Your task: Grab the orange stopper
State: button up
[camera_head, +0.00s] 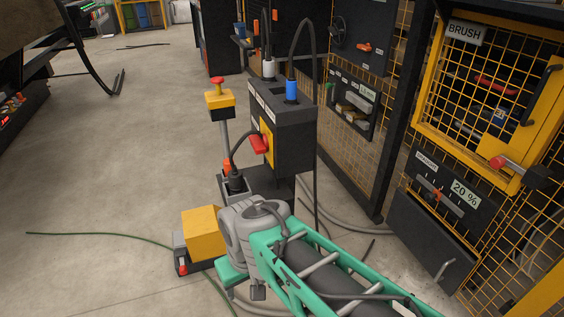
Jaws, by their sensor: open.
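I cannot tell for certain which thing is the orange stopper. An orange-yellow block (201,233) sits low near the floor, beside the grey end of the green-framed machine. A small orange piece (227,166) shows low on the post under the yellow button box. A red-orange handle (259,145) sits on a yellow plate on the side of the dark cabinet. My gripper is not visible in this view, so its place relative to these things does not show.
The dark cabinet (296,140) carries cables and a blue cylinder (291,90). A yellow button box (219,101) tops a post. A yellow mesh cage (436,93) closes the right. Open floor (110,150) lies left, crossed by a green hose (95,235).

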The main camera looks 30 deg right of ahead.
aim_at(227, 167)
jog(key=u, duration=0.2)
jog(key=k, duration=0.6)
jog(key=u, duration=1.3)
jog(key=i, duration=1.9)
jog(key=z, duration=0.9)
jog(key=i, duration=0.8)
jog(key=z, duration=0.7)
